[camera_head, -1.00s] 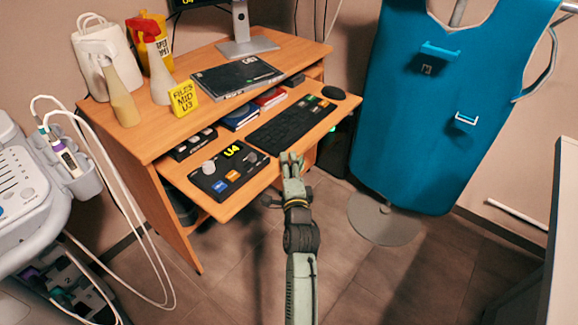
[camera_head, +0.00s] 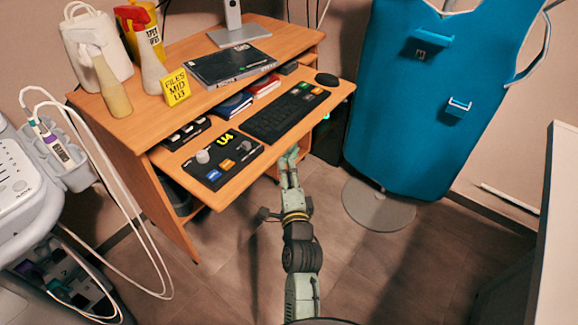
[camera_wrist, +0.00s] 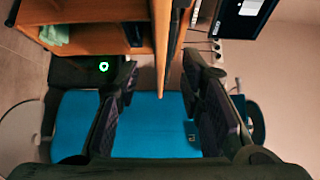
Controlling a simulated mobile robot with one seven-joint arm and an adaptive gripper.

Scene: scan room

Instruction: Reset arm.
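My arm reaches up from the bottom of the head view. My gripper (camera_head: 288,157) is just off the front edge of the desk's pull-out tray (camera_head: 215,203), close to the black keyboard (camera_head: 287,114). Blue cloth shows beyond the gap. No object is held.
The wooden desk (camera_head: 165,120) carries bottles, a yellow sign (camera_head: 175,87), a black folder (camera_head: 232,66) and a control panel (camera_head: 222,159). A blue apron (camera_head: 425,100) hangs on a stand at right. A white medical machine (camera_head: 25,190) with cables stands left. Floor in the middle is clear.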

